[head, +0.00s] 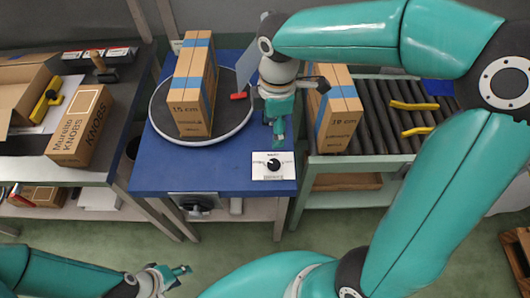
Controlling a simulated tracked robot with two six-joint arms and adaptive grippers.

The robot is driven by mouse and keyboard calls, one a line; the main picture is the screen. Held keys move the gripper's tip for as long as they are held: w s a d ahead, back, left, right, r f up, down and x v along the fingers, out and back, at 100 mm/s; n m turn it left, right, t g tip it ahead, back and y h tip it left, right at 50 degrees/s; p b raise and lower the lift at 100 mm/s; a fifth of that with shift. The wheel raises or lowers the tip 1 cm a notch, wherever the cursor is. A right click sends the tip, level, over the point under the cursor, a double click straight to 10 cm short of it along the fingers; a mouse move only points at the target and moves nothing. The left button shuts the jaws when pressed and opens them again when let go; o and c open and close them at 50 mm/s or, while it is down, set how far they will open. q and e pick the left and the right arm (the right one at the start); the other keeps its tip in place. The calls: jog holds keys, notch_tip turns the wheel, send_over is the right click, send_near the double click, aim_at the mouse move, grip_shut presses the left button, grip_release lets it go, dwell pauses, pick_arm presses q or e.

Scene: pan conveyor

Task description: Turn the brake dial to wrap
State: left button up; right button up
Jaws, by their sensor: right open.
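The dial is a black knob (273,164) on a small white plate (260,173) at the front right corner of the blue table (240,180). The marks on the plate are too small to read. My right gripper (279,138) is open and points down, just behind the knob in the picture and apart from it. I cannot tell its height above the table. My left gripper (178,277) is low at the bottom of the view, in front of the table and far from the dial. Its jaws are too small to tell.
A tall carton (194,85) with blue tape stands on the round turntable (239,128). A red piece (238,96) lies beside it. Another carton (335,110) stands at the roller conveyor (385,120) to the right. A workbench (25,165) with boxes is left.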

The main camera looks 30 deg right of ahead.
aim_at(274, 163)
jog(key=f, duration=0.5)
jog(key=f+b, duration=0.1)
jog(key=f, duration=0.9)
jog(key=shift+d+f, duration=0.25)
jog(key=shift+f, duration=0.1)
jog(key=c, duration=1.1)
jog(key=shift+b, duration=0.3)
jog(key=shift+c, duration=0.2)
